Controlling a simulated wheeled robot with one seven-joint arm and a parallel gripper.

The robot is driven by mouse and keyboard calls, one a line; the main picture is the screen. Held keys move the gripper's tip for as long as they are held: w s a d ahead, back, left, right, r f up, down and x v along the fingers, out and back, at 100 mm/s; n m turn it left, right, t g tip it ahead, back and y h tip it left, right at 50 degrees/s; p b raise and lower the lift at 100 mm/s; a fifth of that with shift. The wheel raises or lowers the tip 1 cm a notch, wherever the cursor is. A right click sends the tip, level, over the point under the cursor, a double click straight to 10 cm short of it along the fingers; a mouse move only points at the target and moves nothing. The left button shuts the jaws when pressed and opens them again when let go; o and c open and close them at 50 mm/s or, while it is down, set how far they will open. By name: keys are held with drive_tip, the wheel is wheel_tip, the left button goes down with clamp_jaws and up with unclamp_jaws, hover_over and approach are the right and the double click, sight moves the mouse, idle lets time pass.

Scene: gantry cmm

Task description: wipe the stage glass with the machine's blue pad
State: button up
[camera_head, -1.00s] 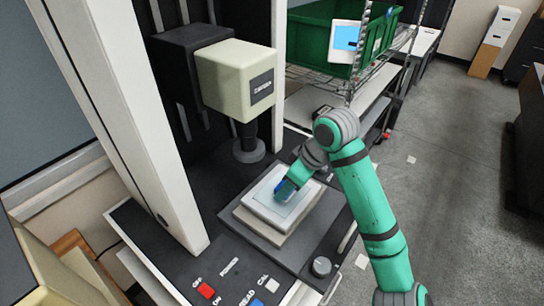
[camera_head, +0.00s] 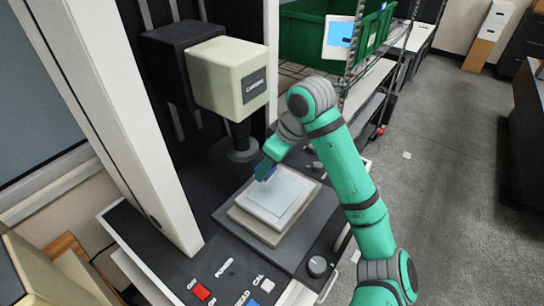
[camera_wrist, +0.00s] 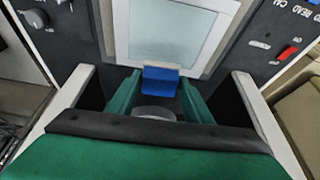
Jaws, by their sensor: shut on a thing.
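The stage glass (camera_head: 280,196) is a pale bluish square in a white frame on the machine's stage. It also shows in the wrist view (camera_wrist: 168,38). My gripper (camera_head: 266,167) is at the far left edge of the glass, under the camera head side. It is shut on the blue pad (camera_wrist: 160,81), which sits between the fingertips at the edge of the white frame. In the head view the pad (camera_head: 263,172) is mostly hidden by the fingers. I cannot tell whether the pad touches the surface.
The cream camera housing (camera_head: 228,76) and its dark lens (camera_head: 240,140) hang just behind the stage. A white column (camera_head: 130,130) stands at left. A knob (camera_head: 318,266) and a red switch (camera_head: 201,291) are at the front. A green bin (camera_head: 318,35) is on the rack behind.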

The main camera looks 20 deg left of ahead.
drive_tip(key=shift+r, duration=1.85)
